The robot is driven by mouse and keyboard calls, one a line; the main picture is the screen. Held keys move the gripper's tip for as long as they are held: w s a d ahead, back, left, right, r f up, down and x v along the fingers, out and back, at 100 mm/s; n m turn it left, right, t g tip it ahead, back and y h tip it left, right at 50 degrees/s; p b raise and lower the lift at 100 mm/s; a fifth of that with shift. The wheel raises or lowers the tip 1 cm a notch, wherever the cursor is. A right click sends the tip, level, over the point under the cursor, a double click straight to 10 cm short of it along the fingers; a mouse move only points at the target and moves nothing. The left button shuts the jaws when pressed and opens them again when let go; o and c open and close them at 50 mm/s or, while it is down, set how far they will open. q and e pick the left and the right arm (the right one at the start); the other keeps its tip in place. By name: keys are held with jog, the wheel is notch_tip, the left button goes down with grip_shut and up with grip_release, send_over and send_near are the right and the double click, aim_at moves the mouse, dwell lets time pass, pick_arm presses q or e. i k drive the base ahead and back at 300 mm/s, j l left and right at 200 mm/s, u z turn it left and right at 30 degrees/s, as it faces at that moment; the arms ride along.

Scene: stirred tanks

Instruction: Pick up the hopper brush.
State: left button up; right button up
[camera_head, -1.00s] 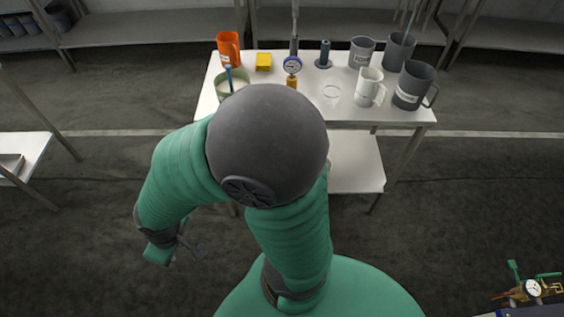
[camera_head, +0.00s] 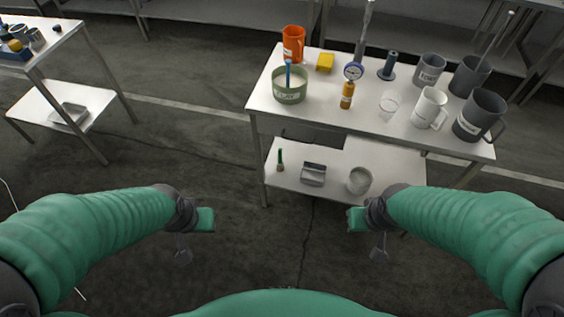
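A small brush (camera_head: 280,161) with a green handle and a pale head stands upright at the left end of the table's lower shelf; it looks like the hopper brush. Nothing is seen held in either.
The lower shelf (camera_head: 320,153) also holds a metal scoop or tin (camera_head: 313,174) and a round pale container (camera_head: 360,180). The tabletop (camera_head: 330,115) above holds a green bowl (camera_head: 290,92), an amber bottle (camera_head: 347,95) and several jugs. Another table (camera_head: 60,38) stands left. Floor between is clear.

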aim_at(280, 167)
jog(key=z, duration=4.65)
jog(key=i+u, duration=0.15)
jog(key=u, duration=3.45)
jog(key=k+j+u, duration=0.1)
jog(key=u, duration=0.95)
jog(key=i+l+u, duration=0.2)
jog(key=l, duration=0.15)
jog(key=i+l+u, duration=0.2)
jog(key=l, duration=0.2)
jog(key=i+l+u, duration=0.1)
jog(key=l+u, duration=0.15)
jog(key=i+l, duration=0.4)
jog(key=l, duration=0.15)
